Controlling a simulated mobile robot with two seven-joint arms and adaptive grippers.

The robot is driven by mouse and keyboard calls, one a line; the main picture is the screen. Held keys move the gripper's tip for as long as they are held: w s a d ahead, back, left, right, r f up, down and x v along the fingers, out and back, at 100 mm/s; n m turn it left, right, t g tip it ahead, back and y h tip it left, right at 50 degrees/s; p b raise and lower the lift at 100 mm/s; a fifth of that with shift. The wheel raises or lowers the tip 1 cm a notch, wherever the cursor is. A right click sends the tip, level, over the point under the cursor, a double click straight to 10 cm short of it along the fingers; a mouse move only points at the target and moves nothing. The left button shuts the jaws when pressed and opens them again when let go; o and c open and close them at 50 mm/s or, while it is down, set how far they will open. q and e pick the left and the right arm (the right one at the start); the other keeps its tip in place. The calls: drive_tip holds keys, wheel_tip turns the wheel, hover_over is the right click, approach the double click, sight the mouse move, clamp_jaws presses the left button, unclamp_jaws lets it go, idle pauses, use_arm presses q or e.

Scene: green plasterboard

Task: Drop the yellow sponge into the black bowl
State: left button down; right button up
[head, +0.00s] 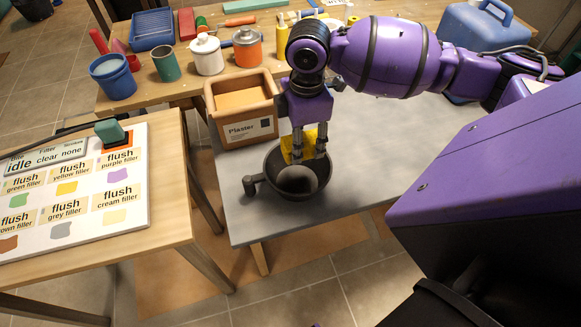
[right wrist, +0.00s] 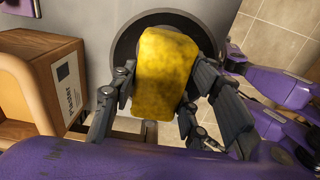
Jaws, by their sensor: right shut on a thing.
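The yellow sponge (head: 298,146) is between the fingers of my right gripper (head: 309,150), which is shut on it. In the right wrist view the sponge (right wrist: 165,70) sits between the dark fingers of the gripper (right wrist: 168,90), in front of the bowl. The black bowl (head: 257,172) stands on the grey table near its front left corner, with a handle on its left side. In the head view the sponge is over the bowl's back part; I cannot tell its exact height above the bowl.
A wooden box marked Plaster (head: 241,108) stands just behind and left of the bowl. Pots, a blue bucket (head: 112,76) and tools fill the bench behind. The grey table (head: 385,135) is clear right of the bowl.

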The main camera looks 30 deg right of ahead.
use_arm(q)
drive_tip(key=shift+w+d+r, duration=0.1)
drive_tip(key=shift+w, duration=0.05)
use_arm(e)
drive_tip(key=shift+r, duration=0.15)
drive_tip(key=o, duration=1.2)
drive_tip(key=shift+w, duration=0.1)
use_arm(q)
drive_tip(key=shift+s, duration=0.35)
use_arm(e)
wheel_tip(320, 180, up, 12)
use_arm(q)
drive_tip(key=shift+f, duration=0.2)
